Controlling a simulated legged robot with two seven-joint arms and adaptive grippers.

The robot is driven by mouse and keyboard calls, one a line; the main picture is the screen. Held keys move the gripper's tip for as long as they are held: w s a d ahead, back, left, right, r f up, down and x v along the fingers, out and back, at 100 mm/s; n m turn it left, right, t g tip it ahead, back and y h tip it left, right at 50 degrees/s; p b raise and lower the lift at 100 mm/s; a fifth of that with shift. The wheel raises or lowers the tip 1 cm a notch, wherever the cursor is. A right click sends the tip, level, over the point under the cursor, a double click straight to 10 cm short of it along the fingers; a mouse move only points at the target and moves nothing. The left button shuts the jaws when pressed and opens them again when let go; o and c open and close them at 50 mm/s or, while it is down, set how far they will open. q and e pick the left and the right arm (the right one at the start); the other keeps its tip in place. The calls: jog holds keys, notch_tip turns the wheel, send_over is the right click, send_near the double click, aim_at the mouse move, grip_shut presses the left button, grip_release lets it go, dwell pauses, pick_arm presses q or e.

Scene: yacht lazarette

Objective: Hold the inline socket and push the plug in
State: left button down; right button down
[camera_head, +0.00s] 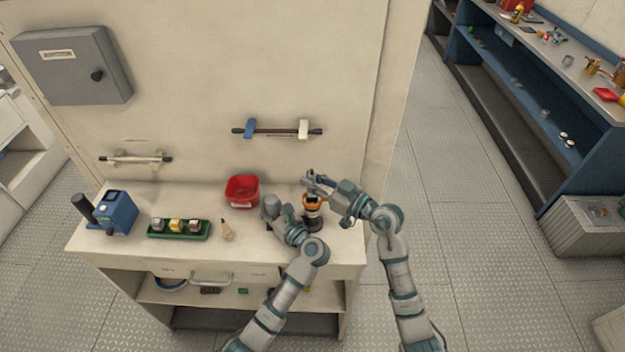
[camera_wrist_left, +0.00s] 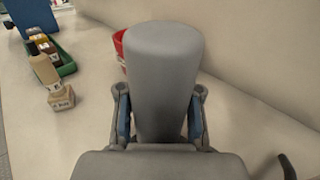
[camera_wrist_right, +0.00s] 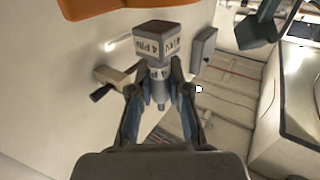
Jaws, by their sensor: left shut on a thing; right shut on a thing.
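My left gripper (camera_head: 276,214) is shut on a smooth grey cylinder, likely the inline socket (camera_wrist_left: 163,75), low over the bench in front of the red bin. The cylinder's far end is hidden in the left wrist view. My right gripper (camera_head: 318,184) is shut on a plug (camera_wrist_right: 163,42), a pale square block marked 4 PIN with a dark brown face and a narrower round body between the fingers. The two grippers are apart, with the plug to the right of the grey cylinder. An orange-and-black round object (camera_head: 313,205) stands beneath the right gripper.
A green tray (camera_head: 180,236) with several connectors sits left of a loose pale connector (camera_head: 228,232). A blue device (camera_head: 117,212) stands at the bench's left end. A red bin (camera_head: 242,189) is near the wall, below a wall rail (camera_head: 277,131). The front left bench edge is clear.

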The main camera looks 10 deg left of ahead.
jog(key=shift+f, duration=0.1)
dwell(0.3)
jog(key=shift+f, duration=0.3)
jog(key=shift+d, duration=0.1)
dwell(1.2)
jog(key=shift+f, duration=1.7)
jog(key=c, duration=1)
grip_release()
jog(key=shift+c, duration=0.2)
jog(key=v, duration=1.2)
jog(key=shift+w+d+f, duration=0.1)
jog(key=shift+w, duration=0.05)
